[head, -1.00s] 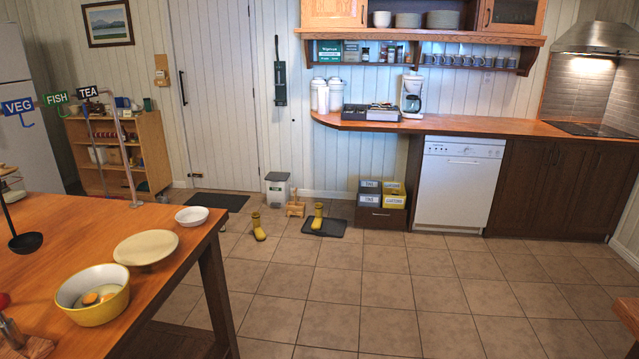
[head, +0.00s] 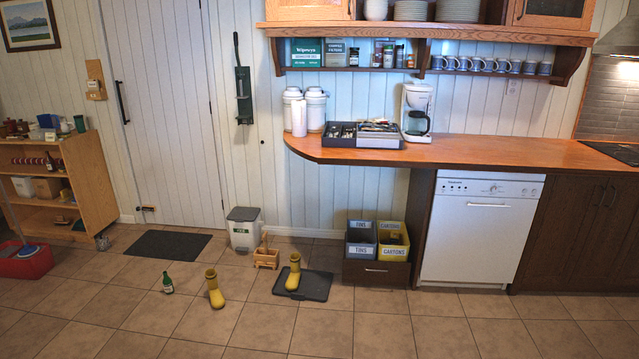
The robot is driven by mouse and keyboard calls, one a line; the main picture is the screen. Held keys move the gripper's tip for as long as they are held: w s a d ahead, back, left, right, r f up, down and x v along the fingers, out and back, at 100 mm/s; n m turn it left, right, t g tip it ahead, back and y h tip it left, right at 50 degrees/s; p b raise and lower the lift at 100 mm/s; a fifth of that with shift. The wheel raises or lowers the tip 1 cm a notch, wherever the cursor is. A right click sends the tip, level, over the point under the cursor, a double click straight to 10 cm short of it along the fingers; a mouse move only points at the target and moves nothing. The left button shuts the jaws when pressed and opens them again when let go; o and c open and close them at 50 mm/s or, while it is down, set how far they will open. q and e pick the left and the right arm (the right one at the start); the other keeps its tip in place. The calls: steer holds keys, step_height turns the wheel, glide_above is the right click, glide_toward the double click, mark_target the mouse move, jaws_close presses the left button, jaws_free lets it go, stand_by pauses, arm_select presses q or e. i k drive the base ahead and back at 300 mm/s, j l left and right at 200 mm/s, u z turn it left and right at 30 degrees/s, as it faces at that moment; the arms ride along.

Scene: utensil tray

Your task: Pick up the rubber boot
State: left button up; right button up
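Two yellow rubber boots stand on the floor ahead. One rubber boot (head: 214,287) stands upright on the bare tiles, left of the dark boot tray. The other rubber boot (head: 293,272) stands upright on the dark boot tray (head: 316,287). Nothing touches either boot from above. Neither of my grippers shows in the head view.
A green bottle (head: 168,283) stands on the tiles left of the nearer boot. Behind are a white bin (head: 244,229), a small wooden rack (head: 266,256) and a drawer unit with sorting boxes (head: 376,273). A dark mat (head: 167,245) lies by the door. The front floor is clear.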

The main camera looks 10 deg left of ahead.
mark_target(217, 300)
steer(key=i+u, duration=0.2)
steer(key=i, duration=0.3)
steer(key=i+u, duration=0.15)
steer(key=i, duration=0.35)
steer(key=i+u, duration=0.2)
steer(key=i, duration=0.3)
steer(key=i+l+u, duration=0.15)
steer(key=i, duration=0.35)
steer(key=i+l+u, duration=0.2)
steer(key=i, duration=0.3)
